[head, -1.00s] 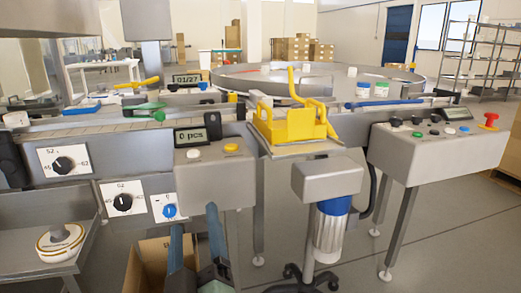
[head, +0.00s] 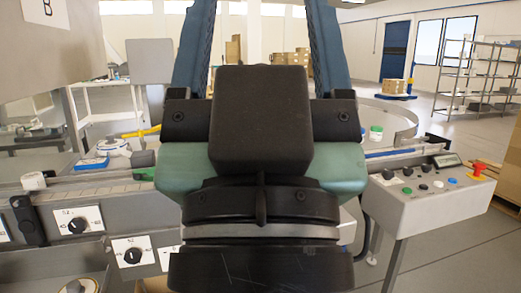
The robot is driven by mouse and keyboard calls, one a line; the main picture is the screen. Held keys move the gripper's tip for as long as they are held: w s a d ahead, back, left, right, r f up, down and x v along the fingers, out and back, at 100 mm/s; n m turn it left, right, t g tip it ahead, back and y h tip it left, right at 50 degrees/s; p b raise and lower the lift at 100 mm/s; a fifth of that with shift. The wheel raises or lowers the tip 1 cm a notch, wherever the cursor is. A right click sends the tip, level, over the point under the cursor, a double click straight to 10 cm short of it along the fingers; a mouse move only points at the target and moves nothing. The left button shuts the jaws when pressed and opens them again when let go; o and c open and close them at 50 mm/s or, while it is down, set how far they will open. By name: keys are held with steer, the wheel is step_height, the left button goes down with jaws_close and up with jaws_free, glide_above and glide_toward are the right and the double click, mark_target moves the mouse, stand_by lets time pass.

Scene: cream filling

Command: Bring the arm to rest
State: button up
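My gripper (head: 261,22) is raised close in front of the head camera and fills the middle of the view. Its two blue fingers point up and away, spread wide apart, and their tips reach the top edge of the picture. I see nothing held between them. Its green body and black wrist hide the centre of the machine behind it.
A control box (head: 430,195) with several buttons and a red knob stands at the right. Dials on grey panels (head: 95,240) are at the lower left. The grey floor (head: 440,262) is open at right.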

step_height(320, 180, up, 25)
steer(key=p, duration=2.2)
steer(key=shift+f, duration=0.15)
